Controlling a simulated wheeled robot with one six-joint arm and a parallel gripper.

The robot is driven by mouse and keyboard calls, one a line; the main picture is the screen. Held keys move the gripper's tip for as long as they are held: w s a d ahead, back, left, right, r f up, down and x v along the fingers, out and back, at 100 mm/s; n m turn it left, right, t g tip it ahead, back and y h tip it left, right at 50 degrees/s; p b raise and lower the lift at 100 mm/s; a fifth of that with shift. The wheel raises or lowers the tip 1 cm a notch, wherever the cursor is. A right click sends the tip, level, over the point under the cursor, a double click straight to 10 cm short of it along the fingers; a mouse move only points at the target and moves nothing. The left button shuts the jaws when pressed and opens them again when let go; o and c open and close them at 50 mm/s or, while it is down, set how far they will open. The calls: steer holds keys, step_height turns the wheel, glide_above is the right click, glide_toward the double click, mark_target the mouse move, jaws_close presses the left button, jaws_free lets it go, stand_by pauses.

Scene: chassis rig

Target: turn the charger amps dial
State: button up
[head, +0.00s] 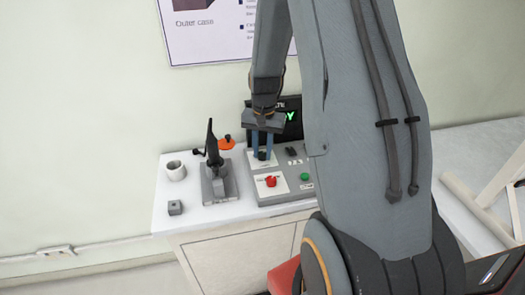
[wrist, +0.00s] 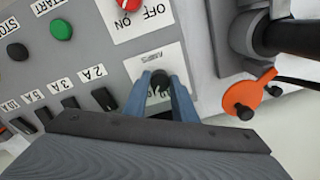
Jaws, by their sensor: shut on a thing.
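The charger amps dial is a small black knob (wrist: 160,77) on a white label plate (wrist: 150,62) of the grey control panel (head: 290,172). My gripper (wrist: 160,88) points down at the panel with its two blue fingers on either side of the knob, shut on it. In the head view my gripper (head: 262,148) stands over the back left of the panel, and the dark knob (head: 262,155) shows between the fingertips. The dial's pointer and scale cannot be read.
A red switch (head: 271,181) and a green button (head: 304,177) are on the same panel. Black rockers (wrist: 103,98) sit beside my fingers.

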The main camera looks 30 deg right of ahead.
mark_target(263, 154)
stand_by(0.3)
steer(key=o, duration=1)
steer(key=shift+o, duration=0.2)
steer(key=shift+r, duration=0.1)
steer(key=shift+d+r+b, duration=0.1)
steer(key=shift+r+b, duration=1)
steer(key=shift+r, duration=2.75)
steer(key=s+a+n+t+b, duration=0.1)
steer(key=s+a+n, duration=0.7)
steer(key=s+a, duration=0.7)
steer(key=shift+a+f+n+b, duration=0.15)
steer(key=shift+n+b, duration=0.15)
